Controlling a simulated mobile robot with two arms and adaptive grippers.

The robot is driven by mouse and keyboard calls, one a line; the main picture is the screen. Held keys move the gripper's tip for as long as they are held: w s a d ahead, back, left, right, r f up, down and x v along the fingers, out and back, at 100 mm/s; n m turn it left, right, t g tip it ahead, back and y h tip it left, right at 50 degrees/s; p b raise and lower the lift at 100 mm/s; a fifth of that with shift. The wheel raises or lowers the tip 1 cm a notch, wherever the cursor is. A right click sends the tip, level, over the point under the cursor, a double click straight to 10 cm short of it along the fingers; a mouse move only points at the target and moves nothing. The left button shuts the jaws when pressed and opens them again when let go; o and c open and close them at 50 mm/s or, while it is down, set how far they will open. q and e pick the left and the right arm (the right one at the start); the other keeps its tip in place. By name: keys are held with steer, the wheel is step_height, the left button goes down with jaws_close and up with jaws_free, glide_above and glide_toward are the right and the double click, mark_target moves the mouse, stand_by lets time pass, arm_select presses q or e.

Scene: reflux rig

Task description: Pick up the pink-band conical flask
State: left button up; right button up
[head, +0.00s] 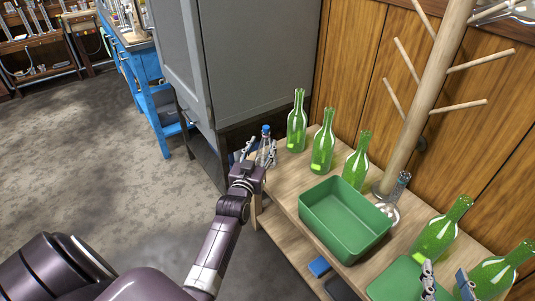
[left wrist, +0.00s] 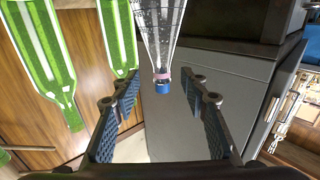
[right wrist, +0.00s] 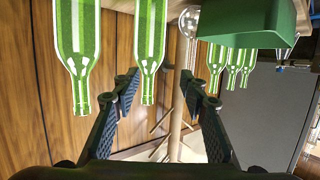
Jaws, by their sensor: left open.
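The pink-band conical flask (left wrist: 162,38) is clear glass with graduations, a pink band at its neck and a blue stopper. In the left wrist view its neck lies between the spread fingers of my left gripper (left wrist: 163,84), with a gap on each side. In the head view the flask (head: 264,152) is at the left end of the wooden table, partly hidden by my left gripper (head: 257,152). Its base is hard to see there. My right gripper (head: 446,284) is open and empty near the bottom right; its fingers also show apart in the right wrist view (right wrist: 165,87).
A green bin (head: 345,222) stands on the table (head: 287,197). Several green bottles (head: 322,148) line the wall side. A round clear flask (head: 389,212) stands by a wooden peg stand (head: 425,95). A grey cabinet (head: 255,55) is behind the table's left end.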

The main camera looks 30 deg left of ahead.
mark_target(265, 138)
arm_select(q)
steer(key=shift+w+a, duration=0.1)
steer(key=shift+w, duration=0.2)
steer(key=b+x, duration=0.2)
steer(key=x, duration=0.2)
steer(key=shift+w+a+f, duration=0.1)
steer(key=shift+w+a, duration=0.1)
steer(key=shift+w, duration=0.3)
jaws_close()
arm_select(e)
step_height(265, 138, up, 13)
steer(key=a+t+y, duration=0.1)
steer(key=t+y, duration=0.1)
steer(key=t, duration=0.4)
steer(key=shift+w+a+f, duration=0.15)
steer(key=shift+w+a, duration=0.1)
steer(key=shift+a, duration=0.1)
